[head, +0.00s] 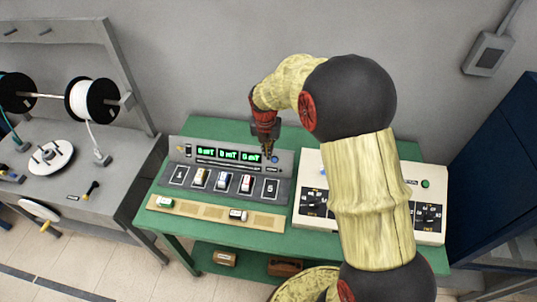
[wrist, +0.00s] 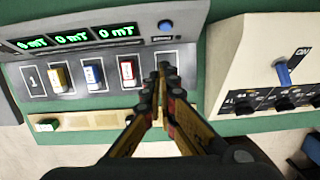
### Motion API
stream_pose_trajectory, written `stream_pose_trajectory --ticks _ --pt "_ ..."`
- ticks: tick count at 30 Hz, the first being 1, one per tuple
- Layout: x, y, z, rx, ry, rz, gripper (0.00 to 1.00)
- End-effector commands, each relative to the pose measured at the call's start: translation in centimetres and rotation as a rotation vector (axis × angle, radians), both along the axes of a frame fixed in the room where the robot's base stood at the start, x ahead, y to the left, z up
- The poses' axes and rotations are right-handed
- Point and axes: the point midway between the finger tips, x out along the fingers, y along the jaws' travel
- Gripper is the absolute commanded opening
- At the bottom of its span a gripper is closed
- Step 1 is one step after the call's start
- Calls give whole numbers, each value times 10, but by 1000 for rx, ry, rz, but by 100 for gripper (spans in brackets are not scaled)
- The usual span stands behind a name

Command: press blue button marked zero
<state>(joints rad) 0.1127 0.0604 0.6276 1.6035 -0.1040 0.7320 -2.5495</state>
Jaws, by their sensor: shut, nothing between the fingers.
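The blue button (wrist: 166,26) is a small round knob at the upper right of the grey panel (wrist: 190,20), right of the green "0 mT" displays (wrist: 73,37). In the head view the blue button (head: 275,159) shows just right of my fingertips. My gripper (head: 268,154) points down over the panel's upper right part. In the wrist view my gripper (wrist: 164,68) is shut and empty, its tips below the button in the picture and apart from it there. The height of the tips above the panel is unclear. The button's marking is too small to read.
A row of numbered slots holds yellow, blue and red blocks (wrist: 128,71). A cream box (head: 310,180) with dials and a blue switch (wrist: 283,72) stands right of the panel. A tan strip (head: 215,211) lies in front. A grey bench (head: 70,165) with spools stands left.

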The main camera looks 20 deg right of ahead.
Motion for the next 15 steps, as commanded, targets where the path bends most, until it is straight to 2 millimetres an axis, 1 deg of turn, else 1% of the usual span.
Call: stream_pose_trajectory --ticks 1,12,14,15 --pt "0 -1 -9 0 4 0 0" --pt "8 -7 -80 0 2 -1 0" --pt "9 -8 -91 0 3 -1 0" --pt "15 -12 -93 0 -1 -3 0"
